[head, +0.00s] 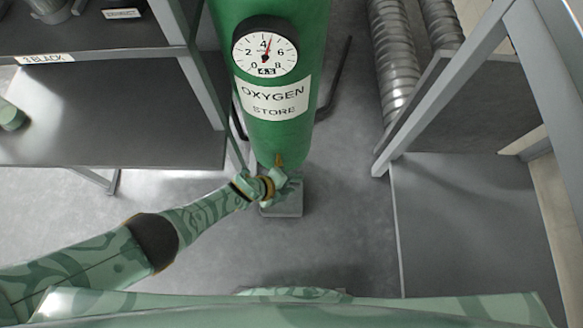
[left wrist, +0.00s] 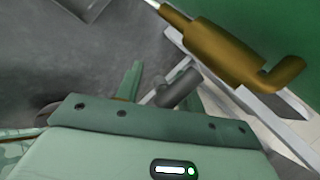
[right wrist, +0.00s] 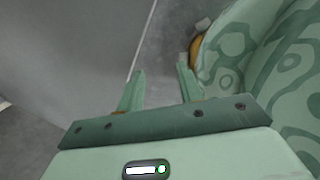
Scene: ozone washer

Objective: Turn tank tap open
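The green oxygen tank (head: 272,130) stands upright ahead, with a round gauge (head: 265,52) and an "OXYGEN STORE" label. A brass tap (head: 279,160) shows low on its front. My left gripper (head: 277,181) is just below it in the head view. In the left wrist view the brass tap (left wrist: 222,48) lies above and right of the open left gripper (left wrist: 155,88). A dark grey cylindrical piece (left wrist: 178,90) is near the right finger and partly hides it; contact cannot be told. My right gripper (right wrist: 160,90) is open and empty.
A dark shelf unit (head: 110,120) stands on the left. On the right are a grey metal frame (head: 450,85) and ribbed metal ducts (head: 395,60). A small grey block (head: 283,207) is under the tank. Grey floor (head: 330,220) is clear in front.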

